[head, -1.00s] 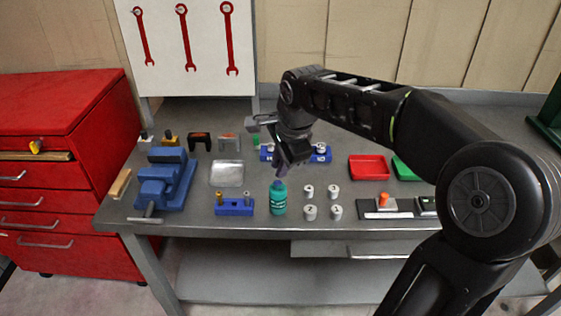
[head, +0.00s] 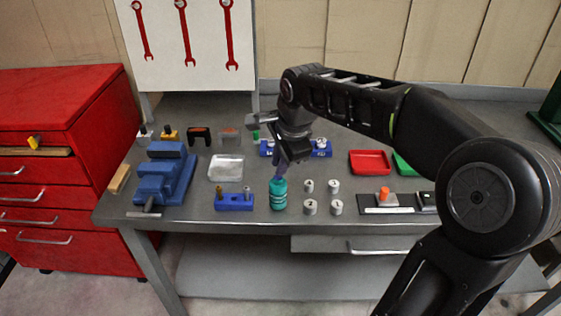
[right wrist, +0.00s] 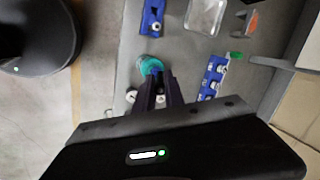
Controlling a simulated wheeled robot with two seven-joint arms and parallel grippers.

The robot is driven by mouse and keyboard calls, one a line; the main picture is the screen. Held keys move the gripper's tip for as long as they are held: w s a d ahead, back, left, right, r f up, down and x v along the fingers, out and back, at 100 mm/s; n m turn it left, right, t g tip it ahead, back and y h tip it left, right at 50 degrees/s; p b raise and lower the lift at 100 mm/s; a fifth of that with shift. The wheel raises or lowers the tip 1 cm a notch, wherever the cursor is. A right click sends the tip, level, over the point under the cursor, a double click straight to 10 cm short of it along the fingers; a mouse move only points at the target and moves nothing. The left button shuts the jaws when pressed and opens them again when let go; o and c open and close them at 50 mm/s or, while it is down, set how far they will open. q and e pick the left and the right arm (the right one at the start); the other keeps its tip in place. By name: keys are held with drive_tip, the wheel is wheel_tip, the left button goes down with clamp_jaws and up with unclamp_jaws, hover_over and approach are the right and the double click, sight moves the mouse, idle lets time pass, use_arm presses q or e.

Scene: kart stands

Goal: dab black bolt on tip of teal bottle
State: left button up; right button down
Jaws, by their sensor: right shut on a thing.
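The teal bottle (head: 278,197) stands upright near the front edge of the bench. It also shows in the right wrist view (right wrist: 150,65), partly covered by my fingers. My right gripper (head: 281,170) points down right over the bottle's top, and its purple-grey fingers (right wrist: 160,86) are shut on a small dark thing, seemingly the black bolt (right wrist: 158,75). The fingers hide most of it, and I cannot tell whether it touches the bottle's tip. My left gripper is out of view.
A blue block (head: 234,203) with two bolts stands left of the bottle. Several small metal weights (head: 310,207) stand close on its right. Behind are a blue rack (head: 320,148), a metal tray (head: 216,174) and a red tray (head: 370,170). A blue vise (head: 163,180) is at left.

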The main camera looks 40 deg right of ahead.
drive_tip(key=shift+f+b, duration=0.55)
drive_tip(key=shift+f, duration=0.1)
idle(1.6)
drive_tip(key=shift+r, duration=0.1)
drive_tip(key=shift+r+p, duration=2.65)
drive_tip(key=shift+r, duration=0.85)
